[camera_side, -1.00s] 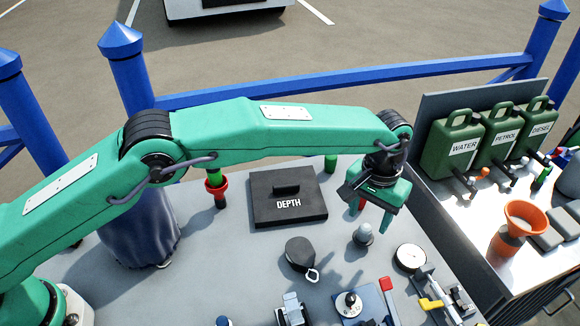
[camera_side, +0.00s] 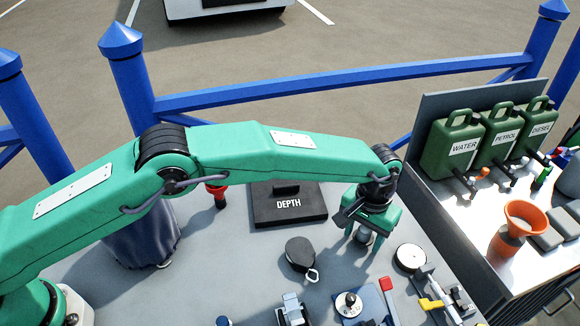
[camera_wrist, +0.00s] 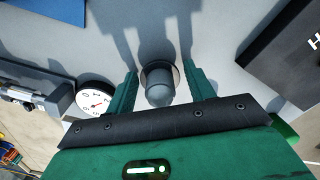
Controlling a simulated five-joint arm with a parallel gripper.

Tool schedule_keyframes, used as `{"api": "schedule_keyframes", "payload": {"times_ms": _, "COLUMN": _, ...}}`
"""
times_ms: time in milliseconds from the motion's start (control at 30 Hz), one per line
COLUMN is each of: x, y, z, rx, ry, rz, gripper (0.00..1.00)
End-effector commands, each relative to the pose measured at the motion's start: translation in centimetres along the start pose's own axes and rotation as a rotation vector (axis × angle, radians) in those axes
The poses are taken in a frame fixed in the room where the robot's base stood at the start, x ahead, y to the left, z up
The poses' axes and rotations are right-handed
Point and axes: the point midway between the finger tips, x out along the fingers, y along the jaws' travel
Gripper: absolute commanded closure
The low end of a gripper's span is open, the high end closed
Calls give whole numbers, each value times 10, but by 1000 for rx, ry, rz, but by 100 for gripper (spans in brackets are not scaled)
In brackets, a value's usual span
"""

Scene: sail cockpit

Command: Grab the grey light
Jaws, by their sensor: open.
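The grey light (camera_side: 364,236) is a small grey dome on a round base on the grey worktop. My green gripper (camera_side: 363,240) is lowered over it, with its fingers pointing down. In the wrist view the light (camera_wrist: 160,90) stands between the two fingers of my gripper (camera_wrist: 161,88), nearer the middle. The fingers are open, with a gap visible on each side of the light. In the side view the fingers partly hide the light.
A white dial gauge (camera_side: 410,258) is close on the right, also in the wrist view (camera_wrist: 96,95). A black pulley block (camera_side: 300,252) lies left, and the black DEPTH box (camera_side: 290,220) stands behind. Jerrycans (camera_side: 455,145) stand on the right bench.

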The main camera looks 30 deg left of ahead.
Motion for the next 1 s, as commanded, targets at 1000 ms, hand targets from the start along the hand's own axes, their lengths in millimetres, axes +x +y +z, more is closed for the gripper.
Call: {"api": "schedule_keyframes", "payload": {"times_ms": 1000, "x": 1, "y": 0, "z": 0, "rx": 0, "ry": 1, "rz": 0, "gripper": 81}}
